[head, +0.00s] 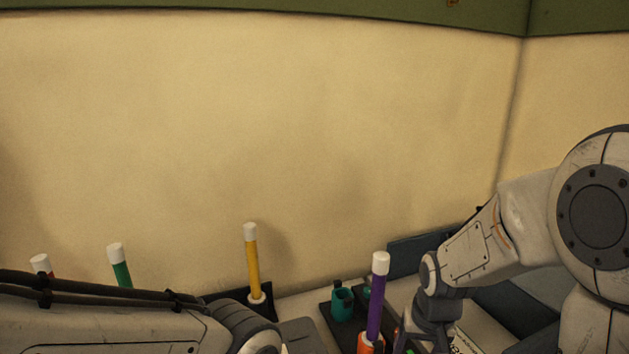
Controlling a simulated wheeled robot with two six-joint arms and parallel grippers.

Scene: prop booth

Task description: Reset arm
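My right arm comes in from the right and bends down at its wrist. The top of my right gripper (425,335) shows at the bottom edge, just right of a purple stick with a white cap (377,305). Its fingertips are cut off or too dark to make out, so I cannot tell whether it touches the stick. My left arm crosses the bottom left corner. Its gripper is out of the frame.
A yellow stick (253,268), a green stick (120,266) and a red stick (42,266), all white-capped, stand along the back. A teal cup (342,304) sits left of the purple stick, whose base is orange. A beige wall (270,120) closes the back; space above is clear.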

